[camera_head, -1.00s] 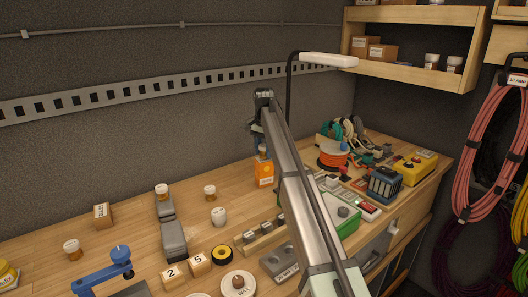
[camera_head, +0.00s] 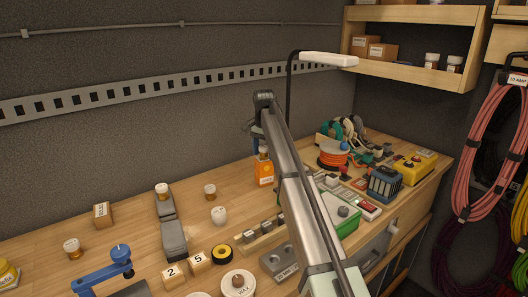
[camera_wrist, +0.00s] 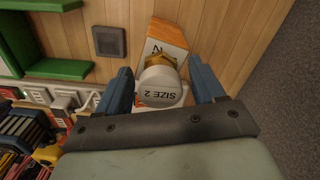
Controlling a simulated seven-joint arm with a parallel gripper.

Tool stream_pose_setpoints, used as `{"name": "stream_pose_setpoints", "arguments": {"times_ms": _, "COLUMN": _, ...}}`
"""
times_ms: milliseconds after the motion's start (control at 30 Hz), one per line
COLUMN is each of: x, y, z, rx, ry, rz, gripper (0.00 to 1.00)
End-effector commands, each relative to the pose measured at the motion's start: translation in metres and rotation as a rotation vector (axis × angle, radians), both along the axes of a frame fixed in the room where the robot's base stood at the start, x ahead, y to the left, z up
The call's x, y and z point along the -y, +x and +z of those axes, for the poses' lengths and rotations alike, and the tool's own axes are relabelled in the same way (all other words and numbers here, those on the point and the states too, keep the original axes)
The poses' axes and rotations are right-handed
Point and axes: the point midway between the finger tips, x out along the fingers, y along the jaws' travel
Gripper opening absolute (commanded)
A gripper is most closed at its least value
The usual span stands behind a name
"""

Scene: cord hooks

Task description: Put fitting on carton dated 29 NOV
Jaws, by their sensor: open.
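An orange carton (camera_head: 264,174) with a white label stands on the bench below my gripper (camera_head: 254,132). A fitting with a pale cap and brass-coloured lower part (camera_head: 263,150) sits upright on top of it. In the wrist view the fitting's cap (camera_wrist: 160,92) reads "SIZE 2". The two blue fingers of my gripper (camera_wrist: 163,82) are open, one on each side of the cap, with gaps visible. Beyond it shows the orange carton (camera_wrist: 168,32) with a letter N on its label. The full date cannot be read.
A lamp (camera_head: 328,60) rises behind my arm.

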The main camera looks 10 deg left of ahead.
Motion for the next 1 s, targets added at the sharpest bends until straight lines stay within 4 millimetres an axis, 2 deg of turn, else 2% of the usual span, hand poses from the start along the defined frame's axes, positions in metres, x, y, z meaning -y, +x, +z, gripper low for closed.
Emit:
{"name": "stream_pose_setpoints", "arguments": {"times_ms": 167, "x": 0.000, "y": 0.001, "z": 0.012, "rx": 0.000, "ry": 0.000, "rz": 0.000, "gripper": 0.68}}
{"name": "stream_pose_setpoints", "arguments": {"times_ms": 500, "x": -0.001, "y": 0.001, "z": 0.074, "rx": 0.001, "ry": 0.000, "rz": 0.000, "gripper": 0.68}}
{"name": "stream_pose_setpoints", "arguments": {"times_ms": 700, "x": 0.000, "y": 0.001, "z": 0.104, "rx": 0.001, "ry": 0.000, "rz": 0.000, "gripper": 0.68}}
{"name": "stream_pose_setpoints", "arguments": {"times_ms": 1000, "x": 0.000, "y": 0.000, "z": 0.123, "rx": 0.000, "ry": 0.000, "rz": 0.000, "gripper": 0.68}}
